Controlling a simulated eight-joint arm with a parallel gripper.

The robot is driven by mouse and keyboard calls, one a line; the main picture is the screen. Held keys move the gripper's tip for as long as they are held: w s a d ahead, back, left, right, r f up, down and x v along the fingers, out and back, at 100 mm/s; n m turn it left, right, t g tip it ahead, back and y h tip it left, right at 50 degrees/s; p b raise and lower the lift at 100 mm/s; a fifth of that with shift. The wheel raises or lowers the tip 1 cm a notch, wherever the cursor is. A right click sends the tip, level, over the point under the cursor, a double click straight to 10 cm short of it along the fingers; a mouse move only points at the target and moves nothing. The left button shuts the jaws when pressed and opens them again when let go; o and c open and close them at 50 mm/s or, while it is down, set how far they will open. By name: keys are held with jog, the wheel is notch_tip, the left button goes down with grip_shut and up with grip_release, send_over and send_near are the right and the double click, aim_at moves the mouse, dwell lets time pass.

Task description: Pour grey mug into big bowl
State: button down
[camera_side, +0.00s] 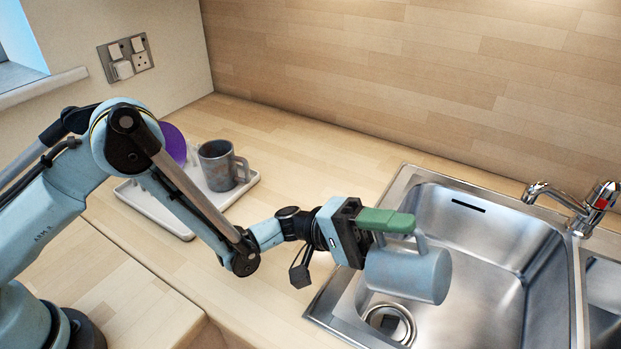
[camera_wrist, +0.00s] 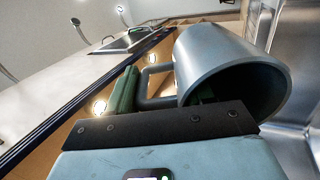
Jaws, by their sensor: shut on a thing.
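My gripper (camera_side: 398,224), with green fingers, is shut on the handle of a smooth blue-grey mug (camera_side: 408,276) and holds it above the left part of the sink. The mug lies tipped on its side. In the wrist view the mug (camera_wrist: 212,62) shows its dark open mouth toward the lower right; its contents cannot be made out. A darker, mottled grey mug (camera_side: 216,168) stands upright on the white tray at the left, its handle to the right. I see no big bowl in either view.
The steel sink basin (camera_side: 480,260) is empty, with a round drain below the mug. A tap (camera_side: 570,205) stands at its right. The white tray (camera_side: 165,222) also holds a purple plate (camera_side: 172,143). The wooden worktop (camera_side: 310,160) between tray and sink is clear.

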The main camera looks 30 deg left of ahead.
aim_at(438, 270)
jog(key=shift+s+d+f+y, duration=0.1)
jog(key=shift+d+f+y, duration=0.1)
jog(key=shift+d+y, duration=1.35)
jog(key=shift+s+d+f+t+y, duration=0.15)
jog(key=shift+d+f+y, duration=0.2)
jog(key=shift+d+y, duration=0.55)
jog(key=shift+d+f+t+y, duration=0.15)
jog(key=shift+d+f+y, duration=0.25)
jog(key=shift+y, duration=0.85)
jog(key=shift+d+r+y, duration=0.3)
jog(key=shift+d+y, duration=0.5)
jog(key=shift+y, duration=0.4)
jog(key=y, duration=0.4)
jog(key=d+f+y, duration=0.1)
jog(key=y, duration=0.3)
jog(key=t+y, duration=0.1)
jog(key=y, duration=0.4)
jog(key=shift+d+f, duration=0.2)
jog(key=shift+f, duration=0.1)
